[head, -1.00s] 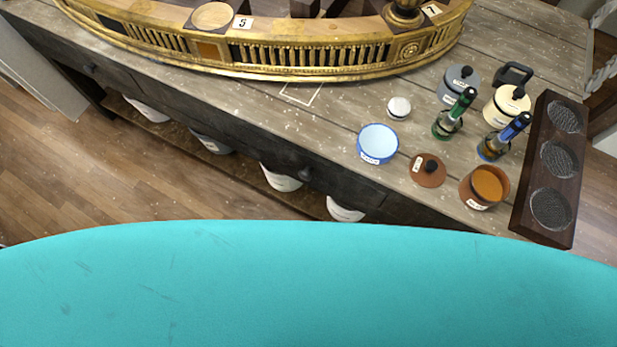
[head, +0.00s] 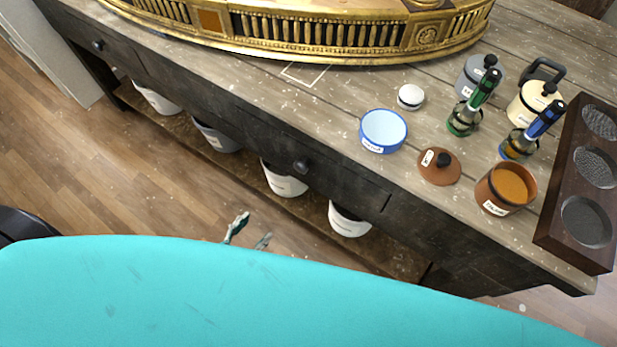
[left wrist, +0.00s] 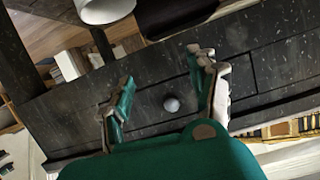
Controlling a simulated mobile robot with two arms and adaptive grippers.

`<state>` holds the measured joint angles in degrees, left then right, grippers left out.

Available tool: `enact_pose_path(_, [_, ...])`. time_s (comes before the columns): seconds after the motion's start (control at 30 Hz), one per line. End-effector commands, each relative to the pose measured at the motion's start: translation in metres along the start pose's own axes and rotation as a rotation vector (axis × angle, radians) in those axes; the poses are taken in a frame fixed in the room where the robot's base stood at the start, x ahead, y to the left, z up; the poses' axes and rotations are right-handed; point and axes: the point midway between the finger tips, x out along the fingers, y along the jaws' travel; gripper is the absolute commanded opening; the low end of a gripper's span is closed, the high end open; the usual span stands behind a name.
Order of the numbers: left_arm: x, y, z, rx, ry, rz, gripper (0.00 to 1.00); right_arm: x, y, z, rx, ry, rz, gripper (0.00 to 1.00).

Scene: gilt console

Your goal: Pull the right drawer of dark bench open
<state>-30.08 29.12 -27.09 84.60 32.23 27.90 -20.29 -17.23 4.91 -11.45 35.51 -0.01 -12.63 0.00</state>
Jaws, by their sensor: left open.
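The dark bench (head: 340,192) runs diagonally across the head view. The right drawer (head: 345,187) has a round dark knob (head: 301,167), and its front looks flush with the bench. My left gripper (head: 250,235) shows its green and grey fingertips in front of and below this drawer, just past the turquoise surface. In the left wrist view, the left gripper (left wrist: 163,93) is open, with a round grey knob (left wrist: 172,104) in the gap between its fingers. The drawer front (left wrist: 150,75) lies behind them. I cannot tell that the fingers touch anything. My right gripper is not in view.
A left drawer knob (head: 97,45) shows at upper left. White tubs (head: 283,180) stand on the lower shelf. The bench top holds a blue-rimmed bowl (head: 383,131), a brown pot (head: 505,188), bottles and a dark wooden tray (head: 567,228). Wooden floor (head: 130,170) is clear in front.

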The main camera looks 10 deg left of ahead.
Motion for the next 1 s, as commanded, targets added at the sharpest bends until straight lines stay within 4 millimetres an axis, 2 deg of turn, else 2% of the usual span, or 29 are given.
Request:
enact_pose_path(0.03, [-0.001, 0.005, -0.013, -0.011, 0.080, 0.009, 0.60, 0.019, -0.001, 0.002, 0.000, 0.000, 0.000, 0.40])
enact_pose_path(0.1, [-0.008, 0.011, -0.043, -0.036, 0.181, 0.007, 0.60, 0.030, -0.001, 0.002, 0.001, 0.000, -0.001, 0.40])
enact_pose_path(0.2, [-0.018, 0.014, -0.074, -0.071, 0.274, -0.002, 0.60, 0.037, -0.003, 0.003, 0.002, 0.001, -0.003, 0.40])
enact_pose_path(0.37, [-0.020, 0.014, -0.094, -0.093, 0.322, -0.014, 0.60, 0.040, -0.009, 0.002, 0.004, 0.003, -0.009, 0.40])
enact_pose_path(0.57, [0.009, 0.013, -0.103, -0.094, 0.326, -0.014, 0.60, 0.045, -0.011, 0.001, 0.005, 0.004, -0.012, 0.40])
enact_pose_path(1.0, [0.100, 0.011, -0.133, -0.094, 0.323, -0.014, 0.60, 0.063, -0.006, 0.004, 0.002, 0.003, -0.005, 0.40])
